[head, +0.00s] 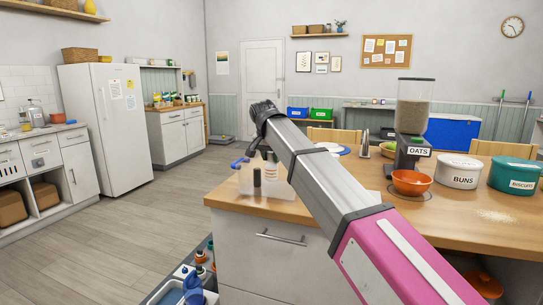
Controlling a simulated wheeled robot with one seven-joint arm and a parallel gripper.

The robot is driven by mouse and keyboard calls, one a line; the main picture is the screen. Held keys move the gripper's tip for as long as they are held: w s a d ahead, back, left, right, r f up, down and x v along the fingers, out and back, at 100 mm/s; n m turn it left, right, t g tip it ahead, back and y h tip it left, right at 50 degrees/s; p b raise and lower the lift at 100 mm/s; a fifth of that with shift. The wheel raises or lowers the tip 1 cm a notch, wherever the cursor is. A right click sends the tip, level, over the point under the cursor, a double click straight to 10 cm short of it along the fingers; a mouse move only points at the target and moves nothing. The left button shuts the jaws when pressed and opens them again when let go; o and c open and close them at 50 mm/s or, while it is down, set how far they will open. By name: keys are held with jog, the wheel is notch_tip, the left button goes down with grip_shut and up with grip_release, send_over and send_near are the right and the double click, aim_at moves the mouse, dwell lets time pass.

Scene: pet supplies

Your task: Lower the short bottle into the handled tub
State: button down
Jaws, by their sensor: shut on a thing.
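The handled tub (246,183) is a pale, see-through box near the left end of the wooden counter, with a blue handle part at its upper left. My arm reaches from the lower right to above the tub. My gripper (256,150) points down there, small and partly hidden by the arm. It is shut on the short bottle (257,177), a small dark shape at the tub; whether it is inside or in front of the tub wall is hard to tell. A white bottle with a reddish mark (271,172) stands upright beside it.
On the counter (390,222) to the right are an oats dispenser (413,120), an orange bowl (411,183), a buns tub (458,171) and a green biscuits tub (514,176). A floor crate with bottles (170,291) is at the counter's left. The left floor is clear.

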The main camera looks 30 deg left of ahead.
aim_at(271, 162)
jog(key=shift+f, duration=1.95)
dwell(1.1)
jog(key=c, duration=0.6)
grip_release()
jog(key=v, duration=1)
jog(key=shift+s+d+r, duration=0.1)
jog(key=shift+s+r, duration=0.1)
jog(key=shift+r, duration=0.15)
